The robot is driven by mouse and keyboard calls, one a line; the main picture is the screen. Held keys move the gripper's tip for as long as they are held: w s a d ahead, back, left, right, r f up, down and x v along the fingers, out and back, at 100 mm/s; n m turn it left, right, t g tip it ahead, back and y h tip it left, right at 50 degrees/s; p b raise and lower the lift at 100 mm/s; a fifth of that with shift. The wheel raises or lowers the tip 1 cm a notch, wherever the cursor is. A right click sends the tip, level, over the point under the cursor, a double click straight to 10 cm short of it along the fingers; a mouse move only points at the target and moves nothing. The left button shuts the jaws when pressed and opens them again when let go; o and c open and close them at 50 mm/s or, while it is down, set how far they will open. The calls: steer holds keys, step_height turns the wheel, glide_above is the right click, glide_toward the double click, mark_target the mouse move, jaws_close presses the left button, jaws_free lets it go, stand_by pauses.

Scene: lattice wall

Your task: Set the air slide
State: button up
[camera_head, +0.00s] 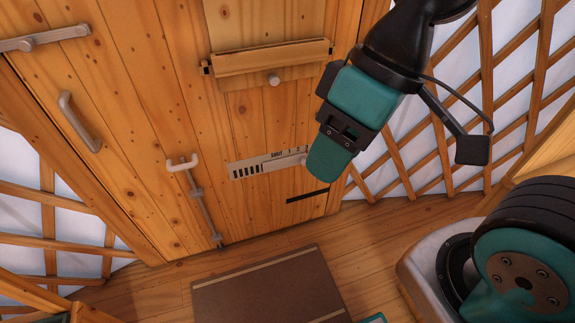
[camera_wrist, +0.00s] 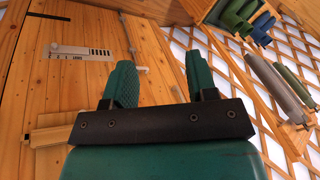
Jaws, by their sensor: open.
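The air slide (camera_head: 262,166) is a pale metal strip with dark slots, small lettering and numbers, mounted low on the wooden door. Its right end is close to my gripper in the picture, where a small round knob (camera_head: 303,158) partly shows. My gripper (camera_head: 328,160) is in front of the door's lower right, fingers pointing down; I cannot tell its distance from the door. In the wrist view the slide (camera_wrist: 80,53) appears turned over, left of the fingers. The two teal fingers (camera_wrist: 160,78) are wide apart with nothing between them.
The door carries a hatch with a wooden ledge (camera_head: 270,58) and knob, a grey handle (camera_head: 78,120), and a vertical bolt (camera_head: 202,205). A brown mat (camera_head: 268,290) lies on the floor. Lattice wall (camera_head: 480,80) stands right. Coloured rolls (camera_wrist: 240,18) show in the wrist view.

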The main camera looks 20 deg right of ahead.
mark_target(286, 166)
steer(key=w+d+f+t+y+b, duration=0.1)
steer(key=w+f+t+b, duration=0.2)
steer(key=w+f+b, duration=0.5)
steer(key=w+f+m+t+y+b, duration=0.1)
steer(key=w+f+t+b, duration=0.25)
steer(key=f+b, duration=0.9)
steer(key=w+d+f+t+y+b, duration=0.1)
steer(key=w+f+t+b, duration=0.1)
steer(key=w+f+b, duration=0.6)
steer(key=w+d+f+m+t+h+b, duration=0.1)
steer(key=w+d+f+t+h+b, duration=0.3)
steer(key=f+b, duration=0.55)
steer(key=w+d+f+m+t+h+b, duration=0.1)
steer(key=d+f+t+b, duration=0.1)
steer(key=d+f+b, duration=0.7)
steer(key=w+d+f+m+t+h+b, duration=0.1)
steer(key=w+d+f+t+h+b, duration=0.2)
steer(key=f+b, duration=0.7)
steer(key=w+r, duration=0.1)
steer(key=w, duration=1.6)
steer(key=shift+w+a+r+p, duration=0.15)
steer(key=shift+a+r+p, duration=0.15)
steer(key=shift+r+p, duration=0.1)
steer(key=shift+t, duration=0.25)
steer(key=shift+c, duration=0.2)
